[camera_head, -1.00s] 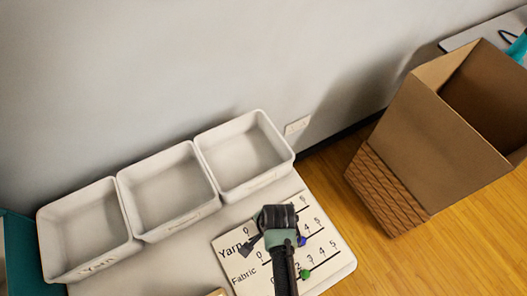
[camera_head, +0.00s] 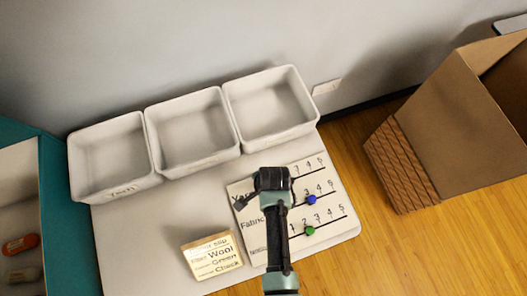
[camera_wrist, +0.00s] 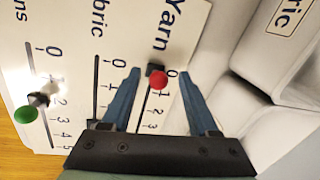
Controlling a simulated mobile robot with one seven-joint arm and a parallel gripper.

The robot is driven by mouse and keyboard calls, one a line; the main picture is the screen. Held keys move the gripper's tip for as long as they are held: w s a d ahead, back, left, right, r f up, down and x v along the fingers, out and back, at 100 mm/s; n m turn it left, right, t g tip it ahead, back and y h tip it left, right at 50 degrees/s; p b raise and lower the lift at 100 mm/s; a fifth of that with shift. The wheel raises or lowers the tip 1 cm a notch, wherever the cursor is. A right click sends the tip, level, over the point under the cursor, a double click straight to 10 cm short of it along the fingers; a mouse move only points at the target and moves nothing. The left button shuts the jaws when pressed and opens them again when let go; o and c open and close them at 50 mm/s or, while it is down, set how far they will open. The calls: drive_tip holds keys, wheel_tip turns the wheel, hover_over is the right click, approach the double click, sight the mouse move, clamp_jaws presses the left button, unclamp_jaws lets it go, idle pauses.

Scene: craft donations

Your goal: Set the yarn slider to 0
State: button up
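The white slider board (camera_head: 331,222) lies on the table with Yarn, Fabric and a third, partly hidden row. In the wrist view, the red yarn knob (camera_wrist: 158,80) sits near the 0 end of its line, its dark base (camera_wrist: 154,70) about level with the 0. My gripper (camera_wrist: 159,74) is open, with one blue finger on each side of the red knob and gaps visible. In the head view, my gripper (camera_head: 272,182) covers the red knob and the low end of the Yarn row.
The blue knob (camera_head: 312,199) is near 3 on Fabric; the green knob (camera_head: 309,230) is near 2 on the third row. Three white bins (camera_head: 190,131) stand behind. A cardboard box (camera_head: 455,135) is right.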

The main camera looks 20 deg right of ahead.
drive_tip(key=shift+d, duration=0.1)
wheel_tip(320, 180, up, 13)
drive_tip(key=s, duration=0.2)
drive_tip(key=shift+s+d+f+p, duration=0.15)
drive_tip(key=shift+s+d+p, duration=0.05)
drive_tip(key=shift+d+p, duration=0.1)
idle(0.6)
